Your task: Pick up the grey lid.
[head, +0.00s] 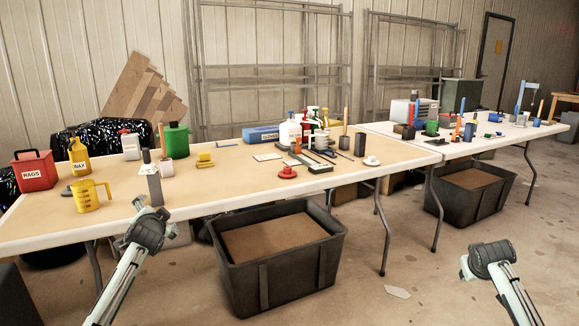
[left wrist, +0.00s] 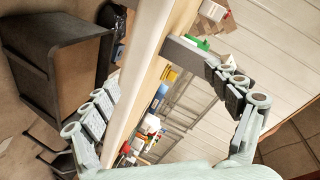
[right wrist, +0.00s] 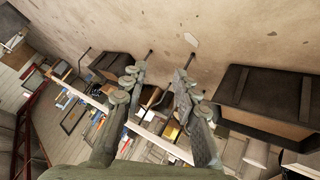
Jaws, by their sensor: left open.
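A small dark grey round piece (head: 67,191), which looks like the grey lid, lies flat on the near table's left end, between the red rags box and the yellow jug. I cannot pick it out in the wrist views. My left gripper (head: 148,211) is at the table's front edge, right of the yellow jug and just below an upright grey block (head: 150,184). In the left wrist view my left gripper (left wrist: 160,82) is open and empty, with the table edge between its fingers. My right gripper (right wrist: 157,78) is open and empty, away from the tables over the floor.
The red rags box (head: 34,170), yellow jug (head: 90,196) and yellow wax bottle (head: 78,155) stand around the grey piece. A red lid-like piece (head: 287,172) and a white one (head: 371,161) lie farther right. A black bin (head: 277,258) stands below the table.

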